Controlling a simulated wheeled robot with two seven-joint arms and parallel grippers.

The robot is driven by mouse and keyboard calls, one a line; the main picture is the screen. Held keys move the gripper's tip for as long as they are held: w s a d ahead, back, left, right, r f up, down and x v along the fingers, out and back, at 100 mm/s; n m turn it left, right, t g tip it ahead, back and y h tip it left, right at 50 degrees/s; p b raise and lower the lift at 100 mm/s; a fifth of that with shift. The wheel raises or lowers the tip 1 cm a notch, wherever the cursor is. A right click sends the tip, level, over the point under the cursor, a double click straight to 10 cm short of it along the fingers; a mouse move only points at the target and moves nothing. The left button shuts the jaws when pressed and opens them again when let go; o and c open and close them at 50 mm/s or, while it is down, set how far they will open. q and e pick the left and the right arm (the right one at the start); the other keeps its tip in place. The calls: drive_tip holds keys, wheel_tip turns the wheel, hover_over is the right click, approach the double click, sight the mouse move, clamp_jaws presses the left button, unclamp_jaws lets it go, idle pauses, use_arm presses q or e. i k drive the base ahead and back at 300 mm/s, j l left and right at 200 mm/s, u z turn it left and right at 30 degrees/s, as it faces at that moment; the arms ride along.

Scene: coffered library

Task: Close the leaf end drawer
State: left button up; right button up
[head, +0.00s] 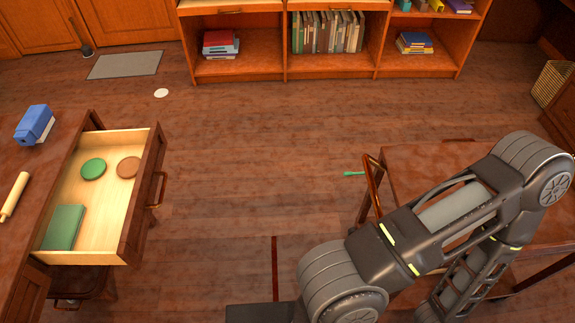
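The open drawer (104,136) sticks out to the right from the dark wooden desk (40,170) at the left. Its pale inside holds a green round coaster (93,169), a brown round coaster (128,167) and a green book (63,228). My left gripper is not in view.
A blue box (34,124) and a rolling pin (14,197) lie on the desk. Open floor (240,170) lies right of the drawer. A wooden chair (372,185) and table (425,165) stand at the right. Bookshelves (330,66) line the back.

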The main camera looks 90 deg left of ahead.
sight(113, 231)
drive_tip(key=i+u, duration=0.25)
drive_tip(key=u, duration=4)
drive_tip(key=j, duration=0.1)
